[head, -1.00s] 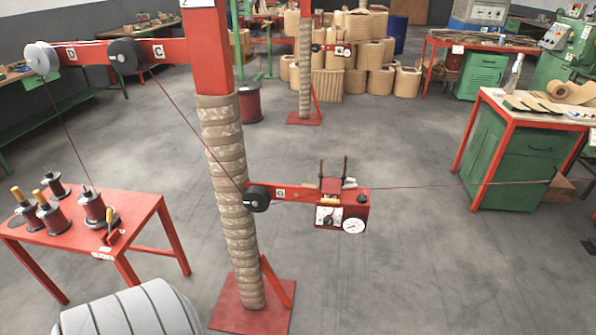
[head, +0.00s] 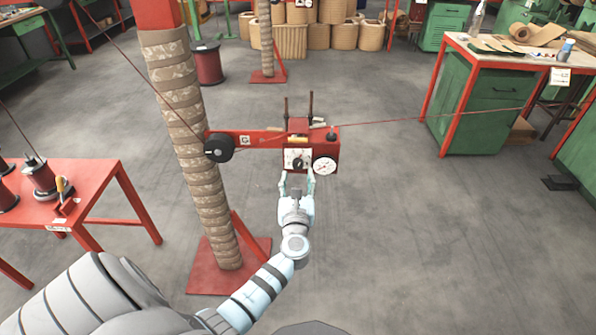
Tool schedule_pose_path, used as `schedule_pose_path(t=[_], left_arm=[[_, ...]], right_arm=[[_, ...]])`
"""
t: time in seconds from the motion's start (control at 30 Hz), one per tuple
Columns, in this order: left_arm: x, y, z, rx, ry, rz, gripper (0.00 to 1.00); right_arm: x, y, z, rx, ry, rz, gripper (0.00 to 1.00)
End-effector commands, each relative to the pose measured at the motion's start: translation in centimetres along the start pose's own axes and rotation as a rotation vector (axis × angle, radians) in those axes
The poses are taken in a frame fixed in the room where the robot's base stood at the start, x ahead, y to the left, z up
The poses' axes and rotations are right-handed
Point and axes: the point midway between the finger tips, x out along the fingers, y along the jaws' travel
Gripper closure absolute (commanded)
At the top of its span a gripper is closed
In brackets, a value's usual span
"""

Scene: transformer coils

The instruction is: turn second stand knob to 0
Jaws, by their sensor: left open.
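A red tension box (head: 323,149) sits at the end of a red arm on the wrapped stand post (head: 187,130). Its front has a white plate with a dark knob (head: 297,162) and, to the right, a round white dial gauge (head: 325,166). The knob's setting is too small to read. My left gripper (head: 297,180) is open just below the knob plate, its two fingers pointing up toward it. I cannot tell whether the fingers touch the box. My right gripper is not in view.
A black pulley (head: 219,147) sits left of the box, and a thin red wire runs right from the box. A red table with spools (head: 95,185) is at the left. A green cabinet workbench (head: 480,108) is at the right.

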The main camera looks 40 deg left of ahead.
Motion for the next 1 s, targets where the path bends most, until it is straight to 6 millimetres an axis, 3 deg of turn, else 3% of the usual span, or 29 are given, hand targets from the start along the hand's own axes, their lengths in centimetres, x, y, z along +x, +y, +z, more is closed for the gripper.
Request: schedule_pose_path(t=[0.1, 0.2, 0.57, 0.87, 1.0], left_arm=[[2.8, 0.0, -0.3, -0.001, 0.000, 0.000, 0.53], [4.1, -0.1, -0.3, -0.002, 0.001, -0.001, 0.53], [5.0, -0.1, -0.2, -0.003, 0.003, -0.002, 0.53], [4.9, -0.1, -0.2, -0.003, 0.003, -0.002, 0.98], [4.9, -0.1, -0.2, -0.005, 0.003, -0.002, 1.00]], right_arm=[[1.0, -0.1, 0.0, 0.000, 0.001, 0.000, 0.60], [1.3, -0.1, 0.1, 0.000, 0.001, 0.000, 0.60], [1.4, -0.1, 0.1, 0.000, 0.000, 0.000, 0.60], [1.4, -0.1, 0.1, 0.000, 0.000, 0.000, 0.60], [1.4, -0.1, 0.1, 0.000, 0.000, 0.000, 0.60]])
